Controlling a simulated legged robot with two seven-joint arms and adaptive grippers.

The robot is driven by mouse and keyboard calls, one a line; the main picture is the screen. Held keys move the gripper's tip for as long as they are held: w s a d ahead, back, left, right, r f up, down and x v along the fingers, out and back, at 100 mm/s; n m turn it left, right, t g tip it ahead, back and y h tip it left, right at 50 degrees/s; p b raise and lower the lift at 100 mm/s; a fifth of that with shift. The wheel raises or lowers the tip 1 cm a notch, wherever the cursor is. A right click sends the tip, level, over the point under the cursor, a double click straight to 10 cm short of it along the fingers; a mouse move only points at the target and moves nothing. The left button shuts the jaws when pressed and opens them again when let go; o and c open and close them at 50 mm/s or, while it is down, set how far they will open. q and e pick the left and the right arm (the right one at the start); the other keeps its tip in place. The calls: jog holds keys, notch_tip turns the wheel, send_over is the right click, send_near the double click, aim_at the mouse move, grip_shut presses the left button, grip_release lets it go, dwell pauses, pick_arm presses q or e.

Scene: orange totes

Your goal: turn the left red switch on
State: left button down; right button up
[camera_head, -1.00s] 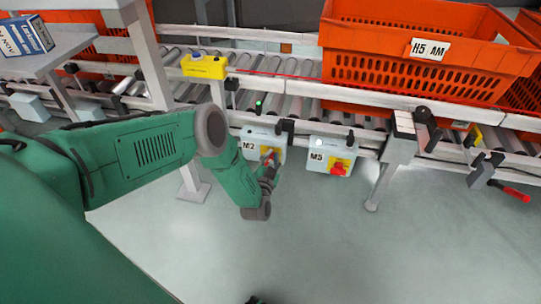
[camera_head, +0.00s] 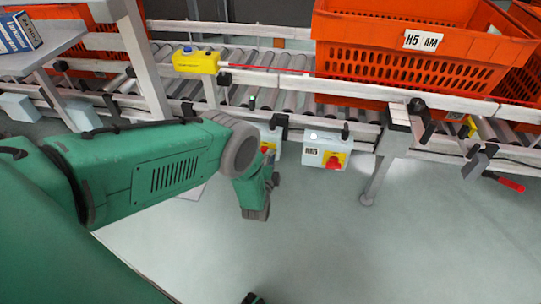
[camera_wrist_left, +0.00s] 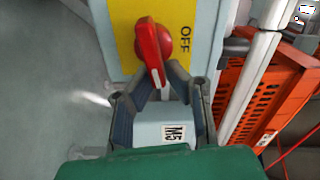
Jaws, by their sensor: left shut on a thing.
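The left switch box (camera_head: 271,133) hangs under the conveyor rail and is mostly hidden behind my left arm in the head view. A bit of its yellow plate and red switch shows there. In the left wrist view its red switch (camera_wrist_left: 151,45) sits on a yellow plate (camera_wrist_left: 126,28) with "OFF" printed beside it. My left gripper (camera_wrist_left: 161,82) has its fingertips closed on the lower end of the red handle. In the head view the gripper (camera_head: 273,180) is small and partly hidden by the wrist. My right gripper is not clearly seen.
Orange totes (camera_head: 377,52) stand on the roller conveyor (camera_head: 290,91). A yellow button box (camera_head: 196,61) is at the back left. A support leg (camera_head: 380,180) stands right of M5; floor in front is clear.

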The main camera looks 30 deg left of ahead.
pick_arm(q)
jog(key=shift+s+f+m, duration=0.35)
jog(key=shift+f+m, duration=0.3)
jog(key=shift+m, duration=0.35)
jog(key=c, duration=1.6)
grip_release()
jog(key=shift+r, duration=0.15)
jog(key=shift+w, duration=0.1)
jog(key=v, duration=1.2)
